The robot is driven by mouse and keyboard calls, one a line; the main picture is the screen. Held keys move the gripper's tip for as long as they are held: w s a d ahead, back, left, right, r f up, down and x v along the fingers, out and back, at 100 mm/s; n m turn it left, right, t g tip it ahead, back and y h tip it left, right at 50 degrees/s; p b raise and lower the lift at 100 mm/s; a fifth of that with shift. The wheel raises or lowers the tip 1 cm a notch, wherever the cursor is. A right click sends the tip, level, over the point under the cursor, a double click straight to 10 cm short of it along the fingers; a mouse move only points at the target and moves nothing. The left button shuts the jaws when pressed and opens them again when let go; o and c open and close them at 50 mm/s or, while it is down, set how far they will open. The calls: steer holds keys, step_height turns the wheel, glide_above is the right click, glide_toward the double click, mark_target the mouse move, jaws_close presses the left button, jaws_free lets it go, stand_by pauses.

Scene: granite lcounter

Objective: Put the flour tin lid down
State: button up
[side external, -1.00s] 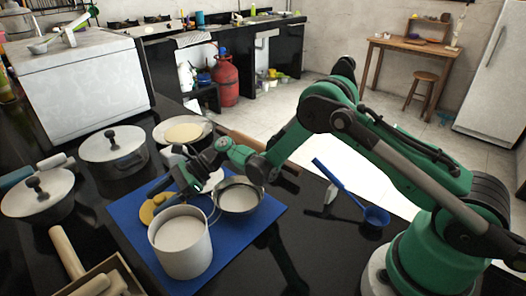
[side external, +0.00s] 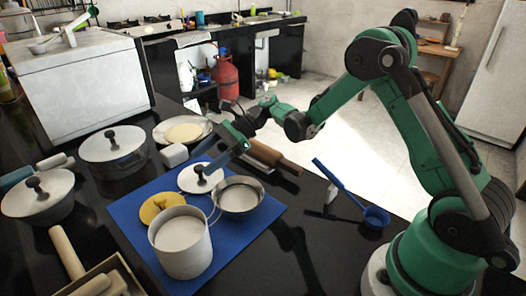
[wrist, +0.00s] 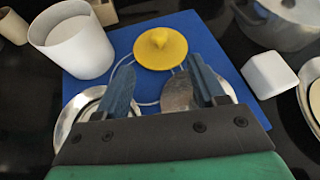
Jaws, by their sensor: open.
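The white tin (side external: 180,250), open and filled with pale contents, stands on the blue mat (side external: 235,248); it also shows in the wrist view (wrist: 73,48). A pale lid with a dark knob (side external: 201,180) lies on the mat behind it; the wrist view shows part of it (wrist: 180,93) behind a finger. A yellow lid (side external: 155,205) lies beside the tin and shows whole in the wrist view (wrist: 160,48). I cannot tell which is the flour tin's. My gripper (side external: 213,163) is open and empty above the pale lid, its fingers (wrist: 160,85) apart.
A metal pan (side external: 238,197) with pale contents sits right of the tin. A white block (side external: 174,155), plate (side external: 183,131) and lidded pots (side external: 113,150) stand behind and left.

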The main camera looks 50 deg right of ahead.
steer(key=s+d+r+n+t+h, duration=0.1)
steer(key=s+d+r+n+h, duration=0.1)
steer(key=s+n+h, duration=0.4)
steer(key=s+d+r+n+t+h, duration=0.2)
steer(key=s+n+h, duration=0.4)
steer(key=n, duration=0.8)
steer(key=s+d+r, duration=0.1)
steer(key=s+r, duration=0.1)
steer(key=s, duration=0.1)
steer(key=shift+r+t, duration=0.25)
steer(key=shift+t, duration=0.05)
